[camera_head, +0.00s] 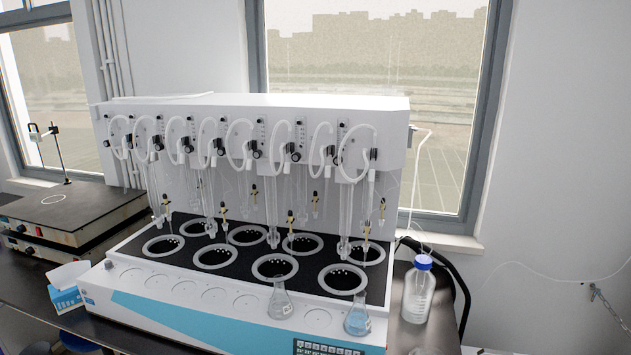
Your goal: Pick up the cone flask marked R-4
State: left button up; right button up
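Two clear cone flasks stand at the front right of the white multi distiller (190,290). The left cone flask (280,303) sits on the front ledge, just below a ringed heating well. The right cone flask (357,318) stands nearer the right end and looks bluish at its base, from liquid or from the blue panel behind it. No R-4 marking is legible on either flask, so I cannot tell which one carries it. Neither of my grippers shows in the head view.
A clear bottle with a blue cap (419,290) stands right of the distiller, near a black hose (463,285). Glass tubes (345,210) hang over several wells. A blue-and-white box (66,290) is at the front left, and a dark hotplate unit (70,222) is behind it.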

aim_at(358, 322)
jog(key=i+j+z, duration=0.15)
jog(key=z, duration=0.2)
jog(key=i+j+z, duration=0.1)
jog(key=z, duration=0.25)
jog(key=i+j+z, duration=0.1)
jog(key=j+z, duration=0.25)
jog(key=l, duration=0.1)
